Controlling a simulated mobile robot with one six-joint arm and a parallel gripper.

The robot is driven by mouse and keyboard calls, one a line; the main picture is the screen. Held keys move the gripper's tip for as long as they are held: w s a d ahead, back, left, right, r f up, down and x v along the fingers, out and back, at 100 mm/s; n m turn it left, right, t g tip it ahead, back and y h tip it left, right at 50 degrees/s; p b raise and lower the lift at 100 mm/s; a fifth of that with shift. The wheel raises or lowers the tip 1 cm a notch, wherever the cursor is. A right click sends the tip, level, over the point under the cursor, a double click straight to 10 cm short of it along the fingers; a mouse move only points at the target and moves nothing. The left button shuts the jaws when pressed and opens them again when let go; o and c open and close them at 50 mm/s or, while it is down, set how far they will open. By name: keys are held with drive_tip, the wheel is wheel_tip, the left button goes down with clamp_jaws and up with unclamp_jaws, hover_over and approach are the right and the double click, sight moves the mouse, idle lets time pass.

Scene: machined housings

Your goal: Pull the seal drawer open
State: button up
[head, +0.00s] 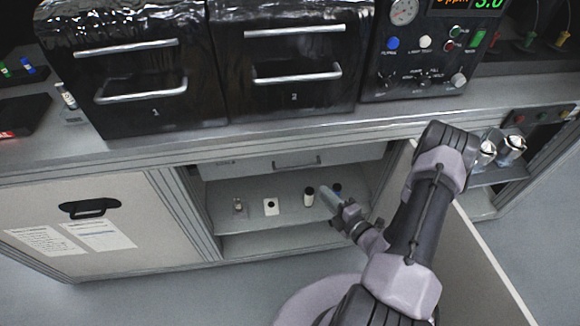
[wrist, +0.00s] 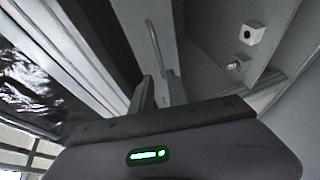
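The seal drawer (head: 345,155) is a pale front at the top of the open cabinet bay under the bench, with faint lettering at its left end. It looks shut. Its thin bar handle (head: 297,163) is near the middle. In the wrist view the drawer front (wrist: 139,22) runs away from me, and the handle (wrist: 152,42) lies just beyond my fingertips. My gripper (head: 328,196) is inside the bay, below and to the right of the handle. In the wrist view my gripper (wrist: 157,88) has its two fingers apart, with nothing held. I see no contact with the handle.
On the shelf below stand a small metal-looking fitting (head: 238,205), a white block with a black dot (head: 271,206), a dark-capped vial (head: 309,197) and a blue-topped item (head: 338,187) beside my gripper. An open cabinet door (head: 470,262) is right of my arm.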

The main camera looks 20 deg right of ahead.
sight(298, 167)
drive_tip(key=shift+b+x, duration=1.95)
drive_tip(key=shift+x, duration=6.3)
drive_tip(key=shift+a, duration=0.2)
clamp_jaws()
